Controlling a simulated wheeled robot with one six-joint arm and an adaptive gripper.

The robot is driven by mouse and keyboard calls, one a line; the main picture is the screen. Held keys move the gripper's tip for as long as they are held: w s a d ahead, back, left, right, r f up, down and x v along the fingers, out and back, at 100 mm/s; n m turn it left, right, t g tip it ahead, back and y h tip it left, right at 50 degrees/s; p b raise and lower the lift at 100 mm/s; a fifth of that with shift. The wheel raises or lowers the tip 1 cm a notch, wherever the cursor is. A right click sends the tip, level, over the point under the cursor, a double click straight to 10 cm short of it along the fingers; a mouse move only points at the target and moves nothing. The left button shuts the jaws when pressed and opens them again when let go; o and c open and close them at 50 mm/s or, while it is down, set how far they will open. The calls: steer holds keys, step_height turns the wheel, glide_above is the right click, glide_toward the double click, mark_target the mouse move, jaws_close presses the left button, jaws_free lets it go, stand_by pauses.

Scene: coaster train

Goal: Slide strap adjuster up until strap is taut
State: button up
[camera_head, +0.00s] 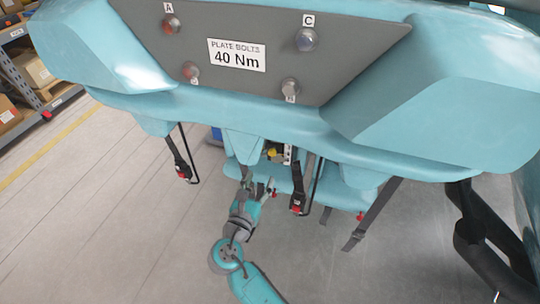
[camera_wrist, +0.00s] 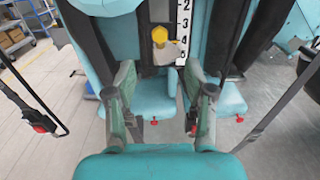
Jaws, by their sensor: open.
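Several dark straps hang below the teal coaster car. One strap with a red-marked dark buckle (camera_head: 298,205) hangs right of my gripper (camera_head: 262,187); another such buckle (camera_head: 183,171) hangs to the left. A yellow knob (camera_wrist: 159,36) sits on a pale bracket beside a white numbered scale (camera_wrist: 183,30), ahead of my open gripper (camera_wrist: 160,75). The space between my fingers is empty. I cannot tell which part is the strap adjuster, or whether any strap is taut.
The teal car front with a grey bolt plate (camera_head: 237,54) overhangs the seats. Teal seats (camera_wrist: 152,97) lie beyond my fingers. A loose strap end (camera_head: 370,215) hangs to the right, near thick black tubing (camera_head: 480,245). Shelving with boxes stands far left. Grey floor in front is clear.

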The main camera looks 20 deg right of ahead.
steer(key=x, duration=1)
steer(key=shift+w+d, duration=0.2)
steer(key=shift+w, duration=0.1)
jaws_close()
steer(key=shift+r, duration=0.15)
